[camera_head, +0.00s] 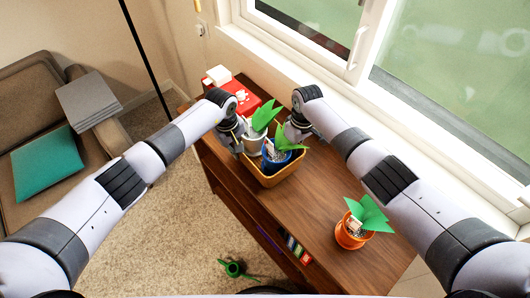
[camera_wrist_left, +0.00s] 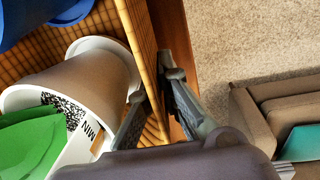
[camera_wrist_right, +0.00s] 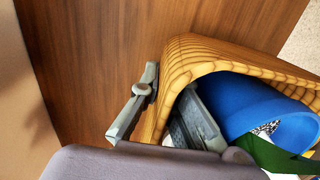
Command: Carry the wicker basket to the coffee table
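The wicker basket (camera_head: 269,179) stands on the wooden cabinet top, holding a white pot (camera_head: 253,140) and a blue pot (camera_head: 274,161) with green leaves. My left gripper (camera_head: 238,143) is at its left side. In the left wrist view, the left fingers (camera_wrist_left: 154,86) straddle the basket wall (camera_wrist_left: 140,28), one inside by the white pot (camera_wrist_left: 90,75), with a gap outside. My right gripper (camera_head: 294,137) is at the far right side. In the right wrist view, its fingers (camera_wrist_right: 170,82) straddle the basket rim (camera_wrist_right: 205,55), one inside near the blue pot (camera_wrist_right: 245,105). Both look open. The coffee table is not identifiable.
An orange potted plant (camera_head: 354,230) stands on the cabinet's near right (camera_head: 310,215). A red box (camera_head: 238,97) is behind the basket. A window (camera_head: 440,80) borders the right. An armchair (camera_head: 40,140) stands left. A green watering can (camera_head: 234,268) is on the carpet (camera_head: 170,235).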

